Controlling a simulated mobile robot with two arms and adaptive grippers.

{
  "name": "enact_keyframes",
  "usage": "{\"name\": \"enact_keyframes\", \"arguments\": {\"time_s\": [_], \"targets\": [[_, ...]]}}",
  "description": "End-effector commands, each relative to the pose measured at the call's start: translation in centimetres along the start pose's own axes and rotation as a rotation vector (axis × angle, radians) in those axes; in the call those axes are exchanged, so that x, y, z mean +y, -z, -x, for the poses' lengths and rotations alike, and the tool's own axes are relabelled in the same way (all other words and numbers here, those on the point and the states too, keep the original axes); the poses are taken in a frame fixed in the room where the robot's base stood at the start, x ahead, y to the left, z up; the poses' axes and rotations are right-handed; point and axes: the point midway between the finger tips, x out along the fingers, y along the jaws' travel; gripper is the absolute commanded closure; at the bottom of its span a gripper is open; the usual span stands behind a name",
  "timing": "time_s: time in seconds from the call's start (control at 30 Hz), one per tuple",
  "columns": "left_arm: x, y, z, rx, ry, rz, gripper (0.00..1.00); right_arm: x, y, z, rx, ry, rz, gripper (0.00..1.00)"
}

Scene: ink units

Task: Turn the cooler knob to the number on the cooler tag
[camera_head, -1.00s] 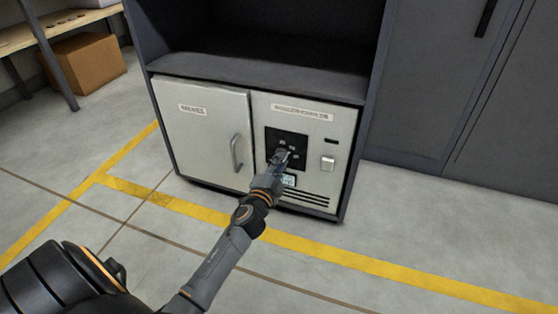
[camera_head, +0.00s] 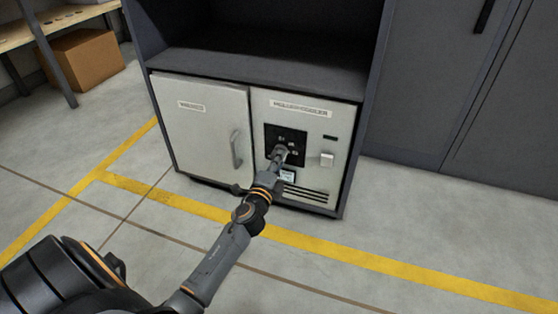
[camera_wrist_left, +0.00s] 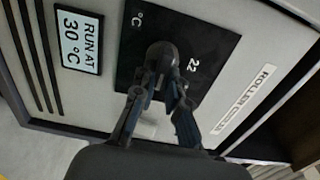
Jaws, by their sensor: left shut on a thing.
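The cooler panel (camera_head: 311,119) is a light front on the lower right of a dark cabinet, labelled as a roller cooler. Its black dial plate (camera_head: 295,134) carries the knob, which shows in the left wrist view as a dark round knob (camera_wrist_left: 161,54). My left gripper (camera_head: 280,156) is shut on the knob, with a finger on each side. In the wrist view the number 22 shows on the plate beside the knob; the other numbers are hidden or too small to read. The cooler tag (camera_wrist_left: 78,40) reads "RUN AT 30 °C". My right gripper is not in view.
A closed door with a handle (camera_head: 236,150) is left of the cooler panel. An open shelf is above. The floor in front is clear.

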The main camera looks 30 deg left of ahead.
Motion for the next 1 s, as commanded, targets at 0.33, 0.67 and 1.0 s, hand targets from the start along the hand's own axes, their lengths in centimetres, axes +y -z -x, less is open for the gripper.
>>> {"name": "enact_keyframes", "arguments": {"time_s": [0.33, 0.67, 1.0], "targets": [[-0.1, 0.1, -0.1, 0.003, 0.003, -0.003, 0.71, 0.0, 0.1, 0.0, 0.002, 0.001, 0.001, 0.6], [0.0, 0.1, 0.0, 0.001, 0.001, -0.001, 0.64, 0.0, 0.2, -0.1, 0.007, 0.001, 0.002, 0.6], [0.2, 0.1, 5.0, 0.002, -0.003, 0.0, 0.64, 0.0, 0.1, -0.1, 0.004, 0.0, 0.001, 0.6]]}}
